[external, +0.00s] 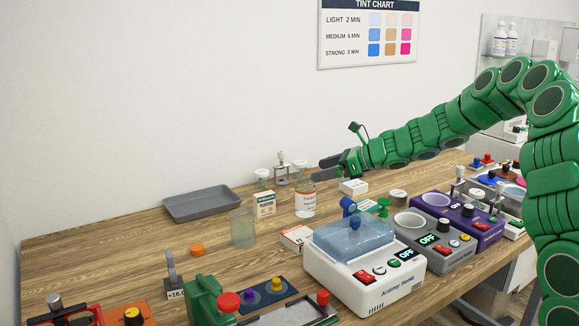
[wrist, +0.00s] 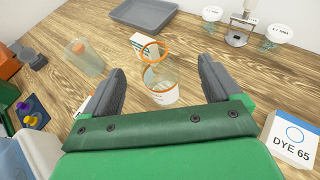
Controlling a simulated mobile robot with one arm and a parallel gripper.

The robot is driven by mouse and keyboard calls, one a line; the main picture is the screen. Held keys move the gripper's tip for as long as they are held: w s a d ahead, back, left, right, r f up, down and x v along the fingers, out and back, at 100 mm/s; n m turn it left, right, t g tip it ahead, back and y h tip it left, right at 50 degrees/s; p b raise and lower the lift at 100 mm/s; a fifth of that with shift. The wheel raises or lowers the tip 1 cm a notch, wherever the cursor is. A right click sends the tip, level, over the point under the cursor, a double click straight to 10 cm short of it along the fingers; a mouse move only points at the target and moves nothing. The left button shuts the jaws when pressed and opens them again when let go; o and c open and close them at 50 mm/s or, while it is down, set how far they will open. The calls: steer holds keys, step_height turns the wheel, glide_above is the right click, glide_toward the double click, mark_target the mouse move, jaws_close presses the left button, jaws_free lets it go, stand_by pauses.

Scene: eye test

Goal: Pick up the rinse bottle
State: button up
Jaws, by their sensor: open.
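A clear bottle (external: 305,203) with a white and orange label stands upright on the wooden table in the external view. It seems to be the rinse bottle, though its print is too small to read surely. In the wrist view the clear bottle (wrist: 161,92) shows orange rings and sits ahead, between the lines of my two fingers. My gripper (external: 328,168) is open and empty, just right of the bottle and near its top height. In the wrist view its fingertips (wrist: 161,68) are wide apart; contact with the bottle is not visible.
A clear glass jar (external: 242,229) and a labelled box (external: 265,205) stand left of the bottle. A box (external: 297,238) lies in front, a white box (external: 353,187) to the right, a metal stand (external: 283,172) behind. A grey tray (external: 201,204) lies at the back left.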

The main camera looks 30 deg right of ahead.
mark_target(300, 186)
steer(key=shift+w+a+f, duration=0.85)
steer(key=shift+f, duration=0.2)
steer(key=shift+w+a+f, duration=0.8)
steer(key=shift+a+f, duration=0.05)
steer(key=shift+f, duration=0.15)
steer(key=shift+w+a+f, duration=0.85)
steer(key=shift+f, duration=0.2)
steer(key=c, duration=1.1)
steer(key=shift+c, duration=0.2)
steer(key=shift+r, duration=0.2)
